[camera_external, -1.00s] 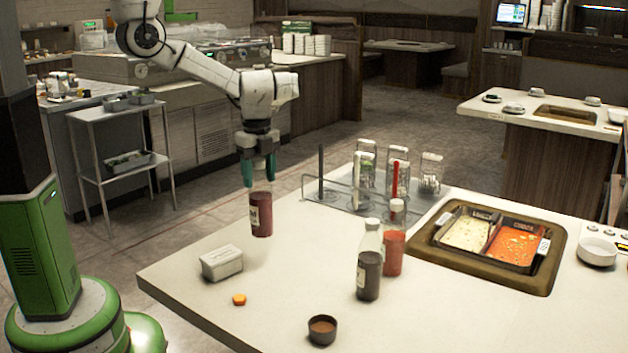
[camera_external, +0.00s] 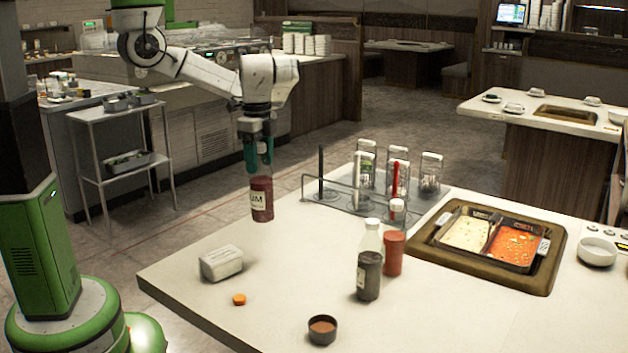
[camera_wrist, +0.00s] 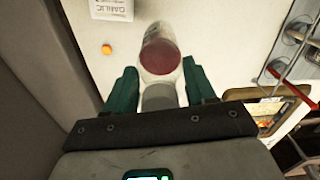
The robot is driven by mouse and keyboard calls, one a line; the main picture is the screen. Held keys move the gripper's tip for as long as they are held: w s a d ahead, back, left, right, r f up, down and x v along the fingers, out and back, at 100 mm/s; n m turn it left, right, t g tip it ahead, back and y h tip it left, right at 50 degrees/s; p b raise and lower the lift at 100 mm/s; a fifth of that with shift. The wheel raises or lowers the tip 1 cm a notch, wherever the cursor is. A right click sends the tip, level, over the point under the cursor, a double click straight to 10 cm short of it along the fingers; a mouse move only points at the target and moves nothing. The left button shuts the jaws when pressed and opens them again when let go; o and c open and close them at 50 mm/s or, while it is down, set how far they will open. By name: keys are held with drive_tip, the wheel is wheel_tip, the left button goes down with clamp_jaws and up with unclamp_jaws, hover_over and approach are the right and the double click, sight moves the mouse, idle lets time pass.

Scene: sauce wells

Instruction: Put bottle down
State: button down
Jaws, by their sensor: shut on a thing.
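My gripper (camera_external: 257,158) is shut on a bottle (camera_external: 261,203) with dark red contents and a pale label. The green fingers grip its clear upper part, and the bottle hangs nearly upright below them, near the far left edge of the pale counter (camera_external: 200,292). It appears to be above the surface, but the exact gap is hard to judge. In the wrist view the bottle (camera_wrist: 161,54) points away from the fingers (camera_wrist: 162,88), with the counter (camera_wrist: 214,35) behind it.
A white labelled box (camera_external: 221,263), an orange cap (camera_external: 239,299) and a small brown bowl (camera_external: 322,329) lie in front. A dark bottle (camera_external: 369,274) and a red bottle (camera_external: 393,254) stand right, near a wire rack (camera_external: 345,199). The counter between box and dark bottle is clear.

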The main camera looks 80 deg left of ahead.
drive_tip(key=w+d+f+n+b, duration=0.1)
drive_tip(key=w+f+n, duration=0.1)
drive_tip(key=w, duration=0.6)
drive_tip(key=w+d+f+n+b, duration=0.1)
drive_tip(key=w+d+f+n, duration=0.1)
drive_tip(key=w, duration=0.6)
drive_tip(key=w+d+f, duration=0.1)
drive_tip(key=w+f, duration=0.3)
drive_tip(key=f, duration=0.4)
drive_tip(key=shift+f+p, duration=0.25)
drive_tip(key=shift+p, duration=0.15)
drive_tip(key=shift+c, duration=1.8)
unclamp_jaws()
drive_tip(key=shift+f, duration=0.1)
wheel_tip(320, 180, up, 12)
drive_tip(key=b, duration=0.1)
